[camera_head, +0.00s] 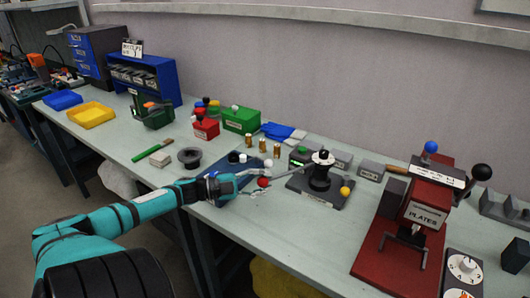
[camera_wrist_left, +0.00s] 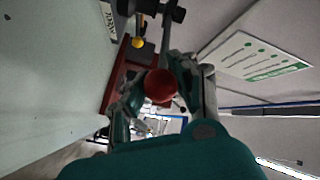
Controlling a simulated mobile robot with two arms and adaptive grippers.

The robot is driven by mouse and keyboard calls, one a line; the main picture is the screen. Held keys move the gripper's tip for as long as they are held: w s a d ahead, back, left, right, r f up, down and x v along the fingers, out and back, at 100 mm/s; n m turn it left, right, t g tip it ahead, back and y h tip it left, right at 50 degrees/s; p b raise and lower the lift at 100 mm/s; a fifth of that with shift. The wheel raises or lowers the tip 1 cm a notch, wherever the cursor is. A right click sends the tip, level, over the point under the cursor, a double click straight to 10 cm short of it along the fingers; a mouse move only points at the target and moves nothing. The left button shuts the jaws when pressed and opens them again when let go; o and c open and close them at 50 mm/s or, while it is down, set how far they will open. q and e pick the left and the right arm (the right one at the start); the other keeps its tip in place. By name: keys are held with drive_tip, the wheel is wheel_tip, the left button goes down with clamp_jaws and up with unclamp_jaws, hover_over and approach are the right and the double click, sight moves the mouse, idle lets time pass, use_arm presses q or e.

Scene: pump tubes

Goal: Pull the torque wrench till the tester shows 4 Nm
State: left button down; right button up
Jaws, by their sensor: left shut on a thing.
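The torque wrench (camera_head: 290,173) runs as a thin grey bar from the black tester post (camera_head: 320,172) toward the left. Its red ball end (camera_head: 264,182) sits at my left gripper (camera_head: 260,184). My left gripper is shut on the wrench at this end. In the left wrist view, the red ball (camera_wrist_left: 160,86) lies between the fingers, and the wrench shaft (camera_wrist_left: 167,35) leads up to the dark post. The tester's dark base plate (camera_head: 318,192) carries a yellow ball (camera_head: 345,191). A small grey box with a green display (camera_head: 297,163) stands behind; its reading is too small to tell. My right gripper is not in view.
A red press marked PLATES (camera_head: 425,213) stands to the right. Brass cylinders (camera_head: 262,146), a green box (camera_head: 240,119) and a red box (camera_head: 206,129) stand behind the wrench. The table front (camera_head: 290,235) is clear.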

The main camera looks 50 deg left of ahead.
use_arm(q)
drive_tip(key=shift+a+r, duration=0.1)
drive_tip(key=shift+a, duration=0.15)
drive_tip(key=c, duration=1.5)
unclamp_jaws()
drive_tip(key=o, duration=0.6)
drive_tip(key=shift+a, duration=0.25)
drive_tip(key=shift+c, duration=0.2)
drive_tip(key=shift+d, duration=0.15)
drive_tip(key=v, duration=1.2)
